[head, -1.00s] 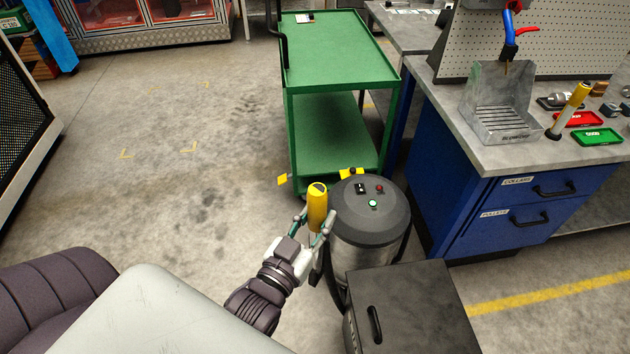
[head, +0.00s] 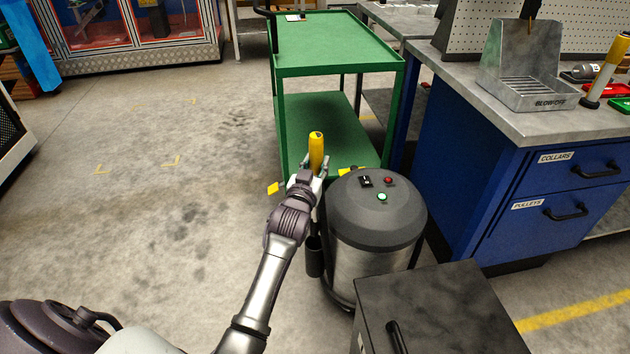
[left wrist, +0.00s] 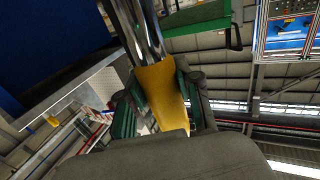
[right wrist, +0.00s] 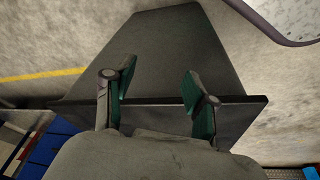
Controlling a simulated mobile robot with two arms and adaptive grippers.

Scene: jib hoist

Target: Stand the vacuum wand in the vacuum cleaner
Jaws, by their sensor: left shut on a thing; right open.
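The vacuum wand has a yellow handle (head: 316,150), upright in the head view, and a shiny metal tube (left wrist: 136,28) in the left wrist view. My left gripper (head: 310,182) is shut on the wand at its handle. The vacuum cleaner (head: 376,228), a steel drum with a dark grey lid, stands on the floor just right of this gripper. A dark upright tube (head: 314,258) is at the drum's left side, below the gripper. My arm hides the wand's lower end, so I cannot tell whether it is in that tube. My right gripper (right wrist: 157,88) is open and empty.
A dark box (head: 435,300) stands in front of the vacuum cleaner, and shows beyond my right gripper. A green cart (head: 338,55) is behind the cleaner. A blue-drawered workbench (head: 470,165) is at the right. The floor at the left is clear.

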